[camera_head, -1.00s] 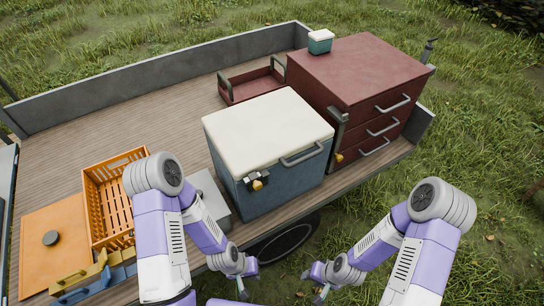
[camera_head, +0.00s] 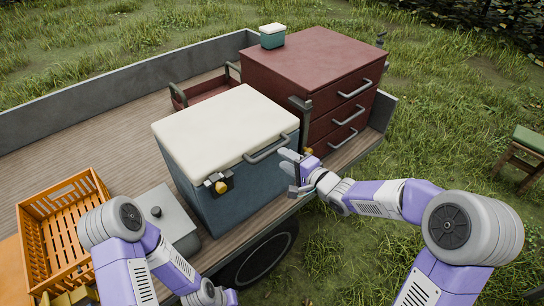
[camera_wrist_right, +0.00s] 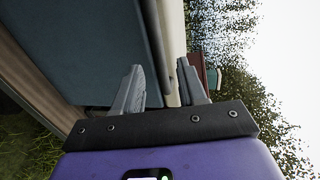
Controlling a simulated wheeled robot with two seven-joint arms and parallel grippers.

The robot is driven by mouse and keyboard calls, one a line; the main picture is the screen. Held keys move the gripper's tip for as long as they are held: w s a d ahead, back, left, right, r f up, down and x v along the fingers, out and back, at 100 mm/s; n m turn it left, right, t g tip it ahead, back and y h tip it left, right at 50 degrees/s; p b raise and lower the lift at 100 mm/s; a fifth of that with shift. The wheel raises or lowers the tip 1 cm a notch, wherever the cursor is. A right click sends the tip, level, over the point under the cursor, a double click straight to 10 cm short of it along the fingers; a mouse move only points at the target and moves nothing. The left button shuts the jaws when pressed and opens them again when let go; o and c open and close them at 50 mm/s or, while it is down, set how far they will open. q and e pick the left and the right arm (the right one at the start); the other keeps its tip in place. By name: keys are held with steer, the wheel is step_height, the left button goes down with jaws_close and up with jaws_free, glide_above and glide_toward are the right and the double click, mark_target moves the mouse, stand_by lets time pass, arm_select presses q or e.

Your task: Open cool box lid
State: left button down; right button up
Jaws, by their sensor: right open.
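The cool box has a blue-grey body (camera_head: 222,200) and a cream lid (camera_head: 225,125), which lies shut on top. A grey bar handle (camera_head: 268,149) is on the lid's front edge, and a latch with a yellow knob (camera_head: 221,186) is on the front. My right gripper (camera_head: 287,171) is open and empty, close to the handle's right end. In the right wrist view, the blue wall (camera_wrist_right: 90,40) and the pale lid edge (camera_wrist_right: 173,50) lie beyond the open fingers (camera_wrist_right: 160,72). My left gripper (camera_head: 222,297) is low at the bottom edge, mostly cut off.
A dark red drawer cabinet (camera_head: 315,58) stands right behind the cool box, with a small teal box (camera_head: 272,38) on top. An orange crate (camera_head: 48,207) and a grey box (camera_head: 165,222) are left. A stool (camera_head: 528,143) stands on the grass at the right.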

mark_target(272, 150)
steer(key=b+x, duration=0.1)
steer(key=x, duration=0.6)
steer(key=shift+b, duration=0.35)
steer(key=shift+c, duration=0.4)
jaws_close()
